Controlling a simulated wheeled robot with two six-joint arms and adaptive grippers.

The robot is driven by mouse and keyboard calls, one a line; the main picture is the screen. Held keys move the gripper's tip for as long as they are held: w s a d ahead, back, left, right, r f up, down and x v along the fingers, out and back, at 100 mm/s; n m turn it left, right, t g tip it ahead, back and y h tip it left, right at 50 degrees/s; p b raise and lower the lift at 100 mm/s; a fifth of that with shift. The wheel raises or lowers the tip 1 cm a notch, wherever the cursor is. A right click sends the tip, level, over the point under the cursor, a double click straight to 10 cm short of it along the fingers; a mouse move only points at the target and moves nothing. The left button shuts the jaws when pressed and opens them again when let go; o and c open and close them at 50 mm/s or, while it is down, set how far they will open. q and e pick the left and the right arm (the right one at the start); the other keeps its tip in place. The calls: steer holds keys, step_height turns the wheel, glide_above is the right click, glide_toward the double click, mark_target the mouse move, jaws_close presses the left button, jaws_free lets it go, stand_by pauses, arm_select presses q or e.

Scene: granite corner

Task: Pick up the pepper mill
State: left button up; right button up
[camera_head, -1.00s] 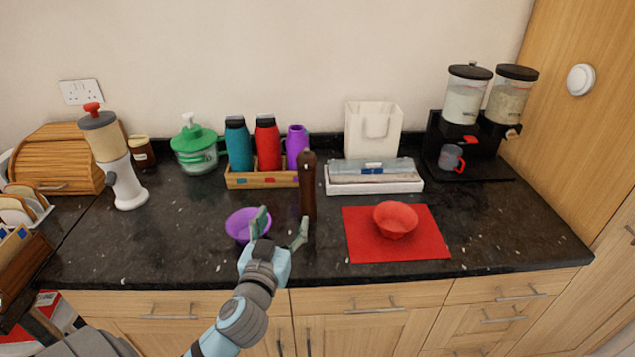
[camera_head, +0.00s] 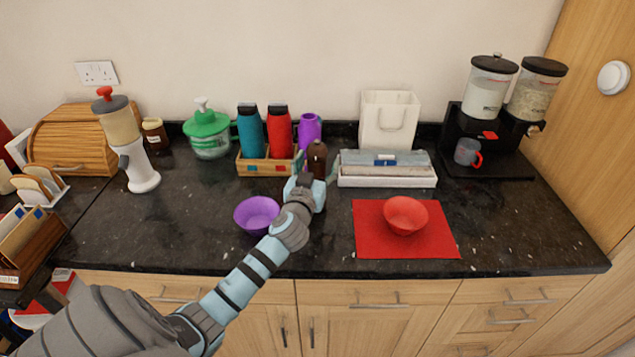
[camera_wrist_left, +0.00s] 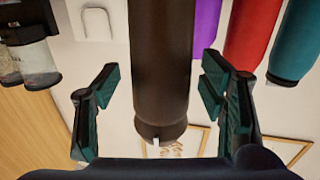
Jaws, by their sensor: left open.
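The dark brown pepper mill (camera_head: 317,158) stands upright on the dark counter, in front of the purple bottle. My left gripper (camera_head: 317,168) is at the mill, and its hand hides the mill's lower part in the head view. In the left wrist view the mill (camera_wrist_left: 161,65) runs between the two green-padded fingers of the left gripper (camera_wrist_left: 158,88). The fingers are open, one on each side, with a gap showing between each finger and the mill. My right gripper is not in view.
A purple bowl (camera_head: 257,213) sits left of my arm. A red bowl (camera_head: 406,214) on a red mat (camera_head: 374,243) is to the right. A white tray (camera_head: 386,181) and a wooden bottle rack (camera_head: 262,169) flank the mill closely.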

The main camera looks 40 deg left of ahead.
arm_select(q)
steer(key=shift+s, duration=0.15)
steer(key=shift+c, duration=0.4)
jaws_close()
steer(key=shift+r, duration=0.15)
